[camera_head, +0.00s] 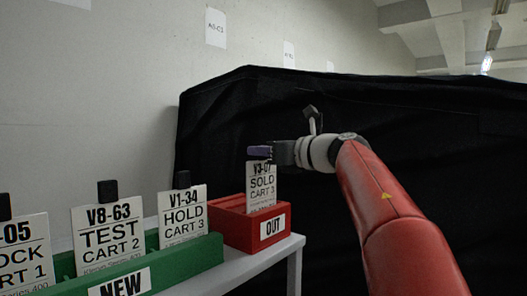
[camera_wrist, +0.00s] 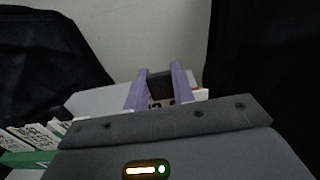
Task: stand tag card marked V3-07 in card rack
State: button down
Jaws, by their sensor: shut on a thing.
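The tag card marked V3-07, SOLD, CART 3 (camera_head: 262,190) hangs upright below my gripper (camera_head: 260,153). Its lower end is down inside or behind the front wall of the red rack labelled OUT (camera_head: 240,232); whether it touches the rack's floor is hidden. My gripper is shut on the top of this card. In the wrist view the purple fingers of my gripper (camera_wrist: 160,85) close on a dark block (camera_wrist: 160,84) at the card's top, and most of the card is hidden there.
A green rack labelled NEW (camera_head: 150,270) stands left of the red rack. It holds cards V1-34 (camera_head: 183,215), V8-63 (camera_head: 107,235) and one ending in -05 (camera_head: 22,255). Both racks stand on a pale shelf (camera_head: 275,256).

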jog(key=shift+f+b, duration=1.6)
jog(key=shift+f, duration=0.25)
jog(key=c, duration=1.1)
grip_release()
send_near(263, 166)
jog(key=shift+b+x, duration=0.4)
jog(key=shift+x, duration=0.6)
